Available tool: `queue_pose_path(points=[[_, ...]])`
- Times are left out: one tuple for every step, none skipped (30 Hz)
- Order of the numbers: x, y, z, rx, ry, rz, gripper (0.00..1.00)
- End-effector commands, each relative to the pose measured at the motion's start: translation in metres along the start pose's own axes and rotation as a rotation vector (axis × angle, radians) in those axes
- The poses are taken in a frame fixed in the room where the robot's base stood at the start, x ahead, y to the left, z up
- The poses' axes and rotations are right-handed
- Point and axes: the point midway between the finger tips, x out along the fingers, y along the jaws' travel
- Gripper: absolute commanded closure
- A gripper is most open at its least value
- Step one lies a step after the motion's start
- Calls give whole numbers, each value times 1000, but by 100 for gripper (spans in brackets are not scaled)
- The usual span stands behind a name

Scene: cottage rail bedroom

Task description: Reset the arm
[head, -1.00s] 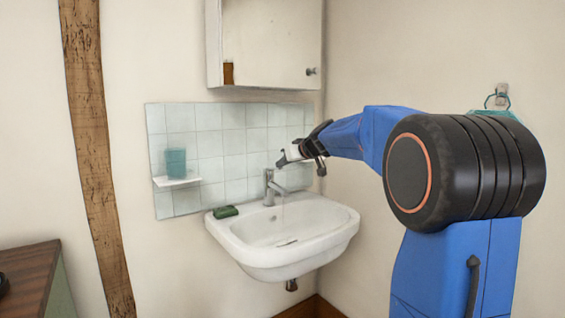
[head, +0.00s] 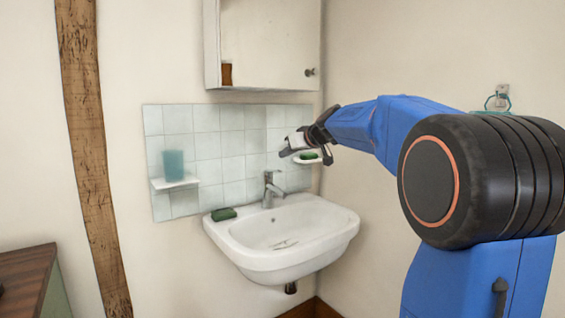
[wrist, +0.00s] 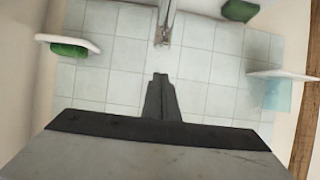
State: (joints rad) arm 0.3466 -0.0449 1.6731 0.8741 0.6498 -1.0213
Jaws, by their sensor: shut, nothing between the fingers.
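My gripper (head: 285,152) is in front of the tiled wall, above and slightly right of the tap, in the head view. Its jaws are shut and empty. In the wrist view the closed fingers (wrist: 160,80) point toward the tiles and the tap (wrist: 163,28), apart from both. My blue arm reaches in from the right side of the head view.
The white basin (head: 225,240) has a tap (head: 268,188) and a green soap (head: 224,214) on its rim. A left shelf (head: 175,184) holds a blue tumbler (head: 174,163). A right shelf holds a green item (head: 308,156). A cabinet (head: 262,50) hangs above.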

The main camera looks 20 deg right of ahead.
Motion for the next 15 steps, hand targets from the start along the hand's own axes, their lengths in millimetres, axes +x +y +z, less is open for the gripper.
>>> queue_pose_path(points=[[-12, 1, 0, 0, 2, 3, 100], [-17, 1, 1, 1, 2, 2, 100], [-25, 0, 1, 1, 2, 2, 100], [-30, 1, 1, 0, 2, 3, 100], [-36, 1, 2, 1, 3, 3, 100], [-42, 1, 2, 1, 2, 3, 100], [-46, 1, 2, 1, 3, 2, 100], [-50, 0, 2, 0, 3, 2, 100], [-55, 1, 2, 0, 4, 2, 100], [-58, 1, 2, 0, 3, 2, 100], [-61, 1, 3, 1, 3, 2, 100], [-64, 1, 3, 1, 2, 2, 100], [-66, 1, 4, 1, 2, 1, 100], [-68, 0, 4, 1, 2, 1, 100], [-69, 0, 4, 1, 3, 1, 100]])
